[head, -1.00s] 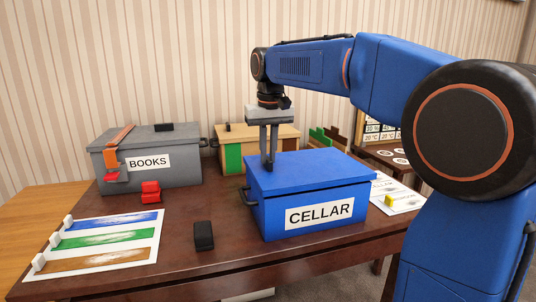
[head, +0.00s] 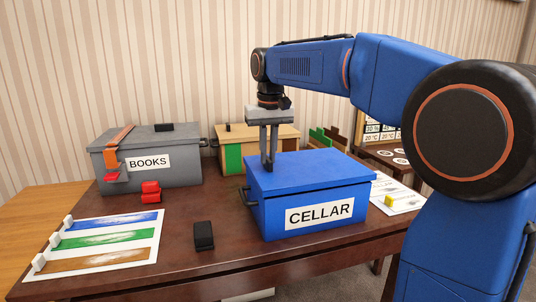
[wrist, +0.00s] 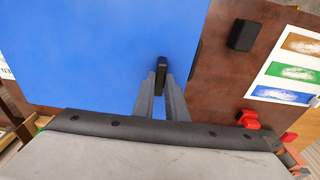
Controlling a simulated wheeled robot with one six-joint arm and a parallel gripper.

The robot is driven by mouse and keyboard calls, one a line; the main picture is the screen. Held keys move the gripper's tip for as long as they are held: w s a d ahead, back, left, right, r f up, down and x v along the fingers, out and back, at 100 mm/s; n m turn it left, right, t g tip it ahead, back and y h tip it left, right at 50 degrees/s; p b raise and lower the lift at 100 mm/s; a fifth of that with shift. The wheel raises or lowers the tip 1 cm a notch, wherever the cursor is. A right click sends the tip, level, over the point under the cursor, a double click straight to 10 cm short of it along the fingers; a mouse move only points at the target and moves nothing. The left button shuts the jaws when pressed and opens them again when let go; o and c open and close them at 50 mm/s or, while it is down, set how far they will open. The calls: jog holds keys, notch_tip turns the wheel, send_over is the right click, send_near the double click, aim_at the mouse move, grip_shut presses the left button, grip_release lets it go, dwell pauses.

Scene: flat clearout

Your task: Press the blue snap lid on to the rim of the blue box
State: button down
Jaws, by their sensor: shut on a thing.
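The blue box (head: 272,220) labelled CELLAR stands on the table. The blue lid (head: 315,170) lies over its top, level with the rim as far as I can see; whether it is snapped on cannot be told. The lid also fills much of the wrist view (wrist: 100,60). My gripper (head: 268,163) points down at the lid's left part. In the wrist view its fingers (wrist: 161,84) are shut on a small black knob (wrist: 161,64) on the lid. The rim under the lid is hidden.
A grey box (head: 180,174) labelled BOOKS and a cardboard box (head: 259,140) stand behind. A black block (head: 203,236), a red object (head: 151,192) and a sheet with coloured bands (head: 108,243) lie left. A white card (head: 398,196) lies right.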

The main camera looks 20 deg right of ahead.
jog(key=shift+f, duration=1.05)
dwell(0.4)
jog(key=shift+r, duration=0.85)
jog(key=shift+f, duration=1)
dwell(1.0)
jog(key=c, duration=1.7)
grip_release()
jog(key=r, duration=0.5)
jog(key=s+r, duration=0.1)
jog(key=r, duration=0.5)
jog(key=s+r, duration=0.1)
jog(key=r, duration=0.5)
jog(key=shift+r, duration=0.1)
